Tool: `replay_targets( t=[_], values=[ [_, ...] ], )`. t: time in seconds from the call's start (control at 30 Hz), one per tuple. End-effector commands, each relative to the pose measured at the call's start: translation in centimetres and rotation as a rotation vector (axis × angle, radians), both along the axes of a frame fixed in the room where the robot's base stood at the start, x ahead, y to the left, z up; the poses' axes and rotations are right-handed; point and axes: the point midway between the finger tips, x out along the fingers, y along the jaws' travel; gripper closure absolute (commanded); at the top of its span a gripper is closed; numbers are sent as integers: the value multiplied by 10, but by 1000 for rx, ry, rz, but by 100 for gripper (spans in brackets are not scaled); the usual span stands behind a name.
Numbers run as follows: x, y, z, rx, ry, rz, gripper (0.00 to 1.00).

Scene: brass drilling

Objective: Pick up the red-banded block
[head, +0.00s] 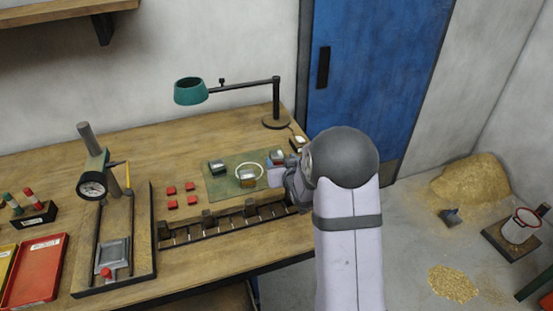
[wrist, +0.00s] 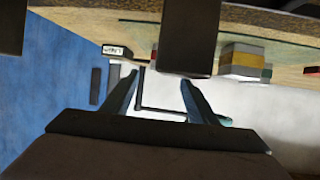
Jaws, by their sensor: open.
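A small block with a pale top and a reddish band (head: 278,157) stands at the right end of the green mat in the head view, just behind my gripper (head: 276,176). Its lower part is hidden by my gripper. In the wrist view my gripper (wrist: 158,82) has its two fingers apart. A dark block-like shape (wrist: 188,38) looms close beyond the right finger; I cannot tell which block it is, and no red band shows on it. A yellow-banded block (head: 247,179) stands to the left on the mat, and also shows in the wrist view (wrist: 242,58).
A dark block (head: 216,166) stands farther left on the green mat (head: 220,188). Several red pieces (head: 171,190) lie left of it. A slotted wooden rail (head: 225,219) runs in front. A lamp (head: 276,105) stands behind; a small labelled dark item (head: 297,143) sits near its base.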

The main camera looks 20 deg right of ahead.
Motion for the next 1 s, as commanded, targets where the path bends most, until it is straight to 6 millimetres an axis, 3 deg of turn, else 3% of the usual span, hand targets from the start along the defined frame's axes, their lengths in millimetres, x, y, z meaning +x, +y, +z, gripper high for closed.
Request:
replay_targets(
  t=[0.5, 0.87, 1.0],
  values=[
    [40, -5, -19, 0, 1, 0, 47],
    [45, -5, -22, 1, 1, 0, 47],
    [45, -6, -22, 1, 0, 0, 76]
  ],
)
